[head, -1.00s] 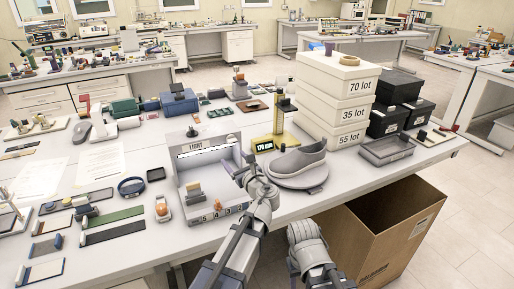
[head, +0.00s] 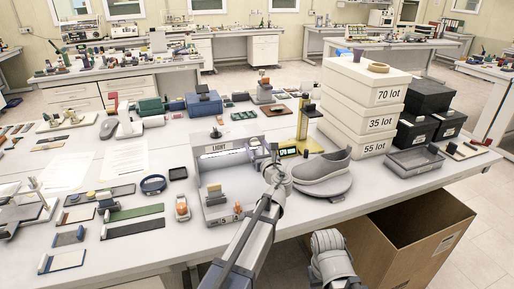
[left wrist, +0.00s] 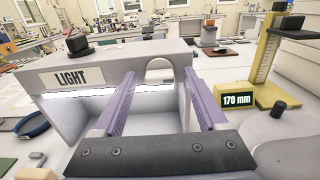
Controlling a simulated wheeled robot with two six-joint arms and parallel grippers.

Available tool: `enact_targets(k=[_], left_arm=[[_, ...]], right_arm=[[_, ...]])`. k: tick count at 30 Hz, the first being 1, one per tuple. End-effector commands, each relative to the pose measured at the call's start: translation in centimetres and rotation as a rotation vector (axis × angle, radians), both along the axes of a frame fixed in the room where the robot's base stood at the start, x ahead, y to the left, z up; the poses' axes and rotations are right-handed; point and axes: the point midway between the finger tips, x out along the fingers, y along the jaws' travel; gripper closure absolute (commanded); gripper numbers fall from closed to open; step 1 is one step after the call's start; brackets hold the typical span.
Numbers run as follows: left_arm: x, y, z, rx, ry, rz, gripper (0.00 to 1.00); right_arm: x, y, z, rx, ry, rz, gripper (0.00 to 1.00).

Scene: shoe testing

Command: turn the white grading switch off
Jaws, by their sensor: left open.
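The grey light box (head: 207,190) carries a LIGHT label, also readable in the left wrist view (left wrist: 70,78). A bright white strip (left wrist: 110,92) glows under its top edge. A pale round-topped part (left wrist: 159,70) sits at the top right of the box front; I cannot tell for sure whether it is the white grading switch. My left gripper (head: 272,161) is at the box's right side. In the left wrist view, its purple fingers (left wrist: 160,105) are apart and empty, with the round-topped part seen between them, beyond the tips. My right gripper is not seen.
A black knob (left wrist: 77,46) tops the box. Stacked white boxes (head: 362,108) are farther right.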

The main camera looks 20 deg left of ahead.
Motion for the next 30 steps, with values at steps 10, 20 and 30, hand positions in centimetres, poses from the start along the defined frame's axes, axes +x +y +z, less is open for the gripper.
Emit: enact_targets(k=[10, 20, 30], left_arm=[[0.12, 0.09, 0.0, 0.0, 0.0, 0.0, 0.31], [0.12, 0.08, -0.01, 0.0, 0.0, 0.0, 0.68], [0.1, 0.08, -0.01, -0.001, -0.001, 0.0, 1.0]], right_arm=[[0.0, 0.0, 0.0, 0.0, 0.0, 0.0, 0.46], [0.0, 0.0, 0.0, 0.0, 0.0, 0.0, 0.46], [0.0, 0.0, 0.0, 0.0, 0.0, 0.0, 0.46]])
